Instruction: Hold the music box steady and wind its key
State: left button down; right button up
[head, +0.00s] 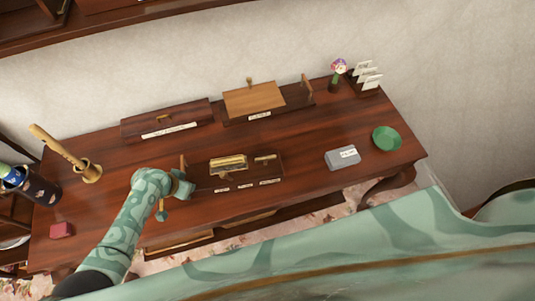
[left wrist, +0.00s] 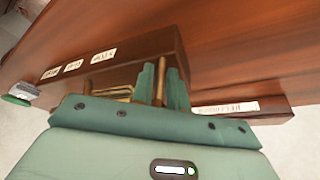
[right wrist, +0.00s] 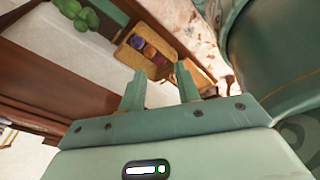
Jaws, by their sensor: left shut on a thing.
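I cannot tell for sure which item is the music box. A dark wooden block (head: 238,187) with several white labels stands at the table's front edge. It bears a brass bar-like part (head: 228,164) and a smaller brass piece (head: 265,158). At its left end my left gripper (head: 182,184) is shut on a slim upright brown piece (head: 183,162). That piece also shows between the fingers in the left wrist view (left wrist: 172,82). No winding key is clearly identifiable. My right gripper (right wrist: 160,85) is open and empty; the head view does not show it.
Behind stand a long dark box (head: 165,120) and a base with a tan panel (head: 254,99). A grey box (head: 338,160) and green dish (head: 386,138) are right; a brass cup (head: 91,173) and red block (head: 61,230) left. The right wrist view shows a container of coloured round things (right wrist: 132,60).

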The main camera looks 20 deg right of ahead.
jog(key=w+a+r+n+t+y, duration=0.1)
jog(key=w+a+r+n+y, duration=0.2)
jog(key=w+a+r+n, duration=0.45)
jog(key=w+a+r+n+t+y, duration=0.1)
jog(key=w+a+r+n+y, duration=0.35)
jog(key=w+a+n, duration=0.65)
notch_tip(320, 180, up, 17)
jog(key=n+g+h, duration=0.5)
jog(key=n+g, duration=0.1)
jog(key=n, duration=1.7)
send_over(266, 157)
jog(key=d, duration=0.5)
jog(key=shift+y, duration=0.35)
jog(key=x, duration=1.1)
jog(key=shift+s+a+f, duration=0.15)
jog(key=shift+f, duration=0.05)
grip_shut()
